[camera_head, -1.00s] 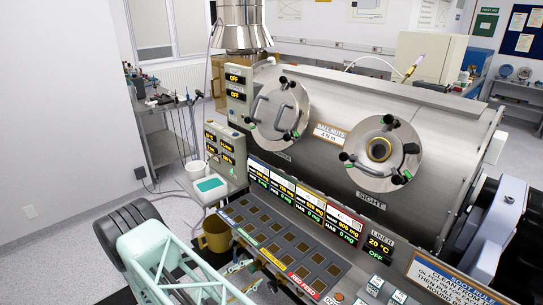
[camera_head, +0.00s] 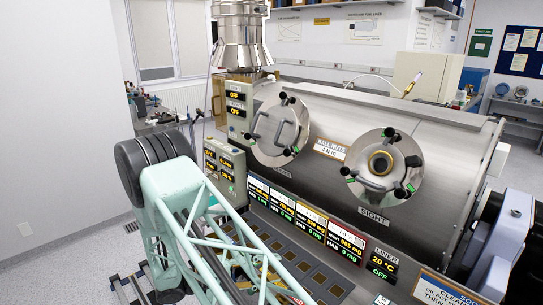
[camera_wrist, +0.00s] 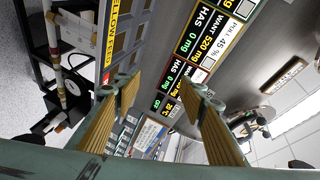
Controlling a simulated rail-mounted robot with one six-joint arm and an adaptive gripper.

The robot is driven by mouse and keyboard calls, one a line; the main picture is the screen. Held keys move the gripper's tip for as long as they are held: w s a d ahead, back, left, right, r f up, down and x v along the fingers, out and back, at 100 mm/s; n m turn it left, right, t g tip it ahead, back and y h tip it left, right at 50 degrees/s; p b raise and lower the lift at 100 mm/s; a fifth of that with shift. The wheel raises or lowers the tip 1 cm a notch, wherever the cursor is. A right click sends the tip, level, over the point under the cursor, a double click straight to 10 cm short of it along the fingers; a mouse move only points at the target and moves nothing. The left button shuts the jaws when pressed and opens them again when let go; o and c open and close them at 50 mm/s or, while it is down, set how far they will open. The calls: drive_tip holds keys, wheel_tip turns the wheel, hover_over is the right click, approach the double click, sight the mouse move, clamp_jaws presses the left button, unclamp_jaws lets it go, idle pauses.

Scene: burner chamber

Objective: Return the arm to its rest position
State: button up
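My gripper (camera_wrist: 163,92) shows in the wrist view with its two tan ribbed fingers spread apart and nothing between them. It is tilted relative to the room and faces the display panel (camera_wrist: 190,60) and the yellow-labelled feed panel (camera_wrist: 112,45). In the head view my mint-green lattice arm rises at the lower left, in front of the feed panel's left part; I cannot make out the gripper there.
A control box (camera_head: 226,172) stands close behind my arm. A side bench (camera_head: 150,125) is at the back left. Open floor (camera_head: 60,265) lies at the lower left, beside a bare wall. A blue-grey clamp-like part (camera_head: 510,235) stands at the right end of the chamber.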

drive_tip(key=s+d+r+m+g+y+b, duration=0.4)
drive_tip(key=s+d+r+m, duration=0.55)
drive_tip(key=r+m, duration=0.2)
drive_tip(key=s+d+r+m+g+y+b, duration=0.3)
drive_tip(key=s+d+r+m+b, duration=0.2)
drive_tip(key=s+d+r+m, duration=0.55)
drive_tip(key=s+r+m+t+y+b, duration=0.1)
drive_tip(key=s+m+t+y+b, duration=0.1)
drive_tip(key=s+m, duration=0.9)
drive_tip(key=s+d+r+m+t+y+b, duration=0.1)
drive_tip(key=s+m+y+b, duration=0.4)
drive_tip(key=s+m, duration=0.6)
drive_tip(key=shift+s+r+t+y+b, duration=0.3)
drive_tip(key=shift+s+r+t+b, duration=0.15)
drive_tip(key=shift+r+t+b, duration=0.4)
drive_tip(key=shift+o, duration=0.2)
drive_tip(key=shift+f, duration=0.2)
idle(0.8)
